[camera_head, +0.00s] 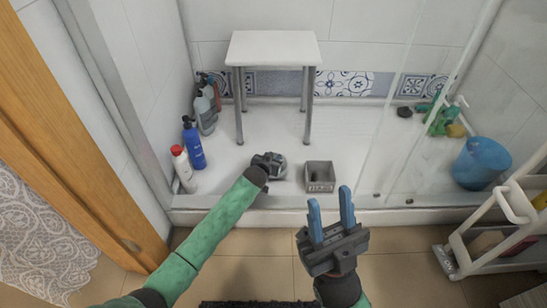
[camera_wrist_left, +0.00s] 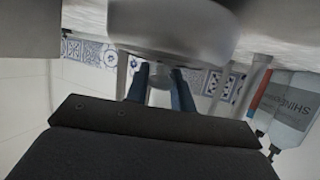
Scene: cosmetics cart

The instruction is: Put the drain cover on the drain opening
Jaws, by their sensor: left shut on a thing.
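The drain cover (camera_wrist_left: 175,35) is a silvery round metal piece with a short grey stem. My left gripper (camera_wrist_left: 160,88) is shut on the stem between its two blue fingers. In the head view the left gripper (camera_head: 273,166) is low over the white shower floor, left of the square grey box, and a bit of silvery metal shows at it. I cannot tell whether the cover touches the floor. I cannot make out the drain opening; the gripper or arm may hide it. My right gripper (camera_head: 330,197) is open and empty in front of the shower step.
The square grey box (camera_head: 319,188) stands close right of the left gripper. A white stool (camera_head: 273,48) stands behind. A red-capped bottle (camera_head: 183,169) and a blue bottle (camera_head: 194,147) stand at the left wall. A blue bucket (camera_head: 480,160) and white rack (camera_head: 490,235) are at right.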

